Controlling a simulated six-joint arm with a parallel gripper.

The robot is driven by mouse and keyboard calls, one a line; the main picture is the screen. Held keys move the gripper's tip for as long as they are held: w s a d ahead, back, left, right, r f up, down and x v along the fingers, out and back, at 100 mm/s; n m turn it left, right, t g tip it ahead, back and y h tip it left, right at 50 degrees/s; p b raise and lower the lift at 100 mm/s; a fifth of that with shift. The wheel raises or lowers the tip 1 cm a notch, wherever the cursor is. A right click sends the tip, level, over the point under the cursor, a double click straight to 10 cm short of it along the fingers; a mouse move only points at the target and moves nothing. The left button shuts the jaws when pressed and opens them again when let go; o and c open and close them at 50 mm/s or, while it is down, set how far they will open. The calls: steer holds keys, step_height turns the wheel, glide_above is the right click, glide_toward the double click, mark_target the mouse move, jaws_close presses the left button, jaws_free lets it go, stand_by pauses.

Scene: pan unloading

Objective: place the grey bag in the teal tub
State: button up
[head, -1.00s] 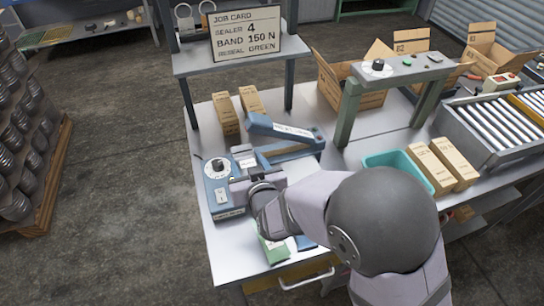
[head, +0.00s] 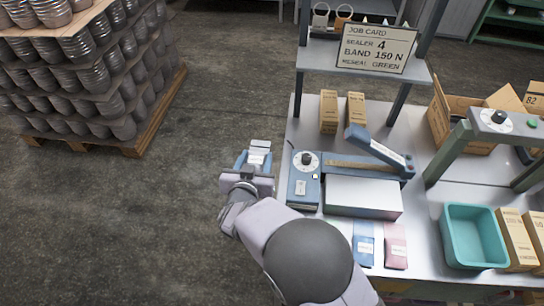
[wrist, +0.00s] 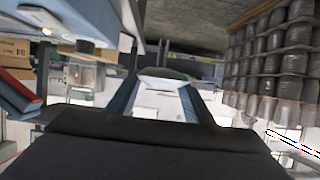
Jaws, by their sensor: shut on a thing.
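In the head view, my gripper (head: 256,162) is beyond the bench's left edge, over the floor. It is shut on the grey bag (head: 260,146), a small pale pouch with a white label, partly hidden by the fingers. In the wrist view, the bag (wrist: 160,98) shows pale between the two fingers (wrist: 158,105). The teal tub (head: 446,232) stands on the bench at the right, well apart from my gripper. Its visible inside looks empty.
A blue sealer (head: 304,188) with a raised lever (head: 378,150) stands between my gripper and the tub. A blue bag (head: 363,240) and a pink bag (head: 396,243) lie in front. A pallet of cans (head: 95,72) stands left.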

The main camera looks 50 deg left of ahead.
steer(key=shift+s+a, duration=0.4)
